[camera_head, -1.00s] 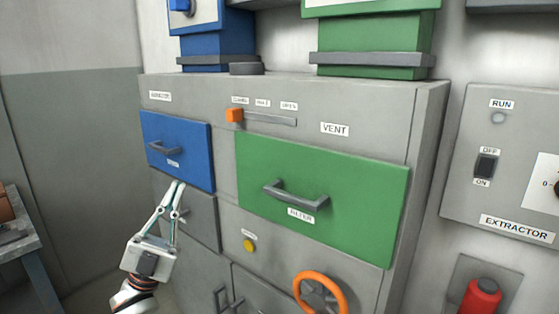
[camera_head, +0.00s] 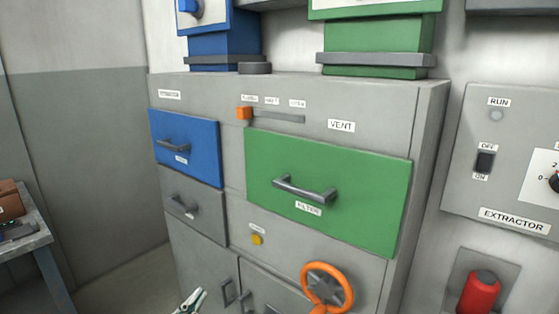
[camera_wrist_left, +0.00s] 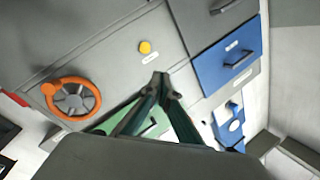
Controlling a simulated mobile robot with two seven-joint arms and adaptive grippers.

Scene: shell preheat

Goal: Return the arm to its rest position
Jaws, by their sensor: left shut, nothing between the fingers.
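My left gripper (camera_head: 190,301) shows only its fingertips at the bottom edge of the head view, in front of the lower cabinet doors. It is shut and empty, and apart from the cabinet front. In the left wrist view my left gripper (camera_wrist_left: 160,80) shows its fingers meeting at the tips, with the cabinet beyond. The rest of the left arm is out of the head view. My right gripper is not in view.
The grey cabinet (camera_head: 200,262) carries a blue drawer (camera_head: 200,165), a green filter drawer (camera_head: 350,205), an orange handwheel (camera_head: 328,287) and an orange vent slider (camera_head: 244,113). An extractor panel (camera_head: 470,185) is at right. A table (camera_head: 30,240) stands at left.

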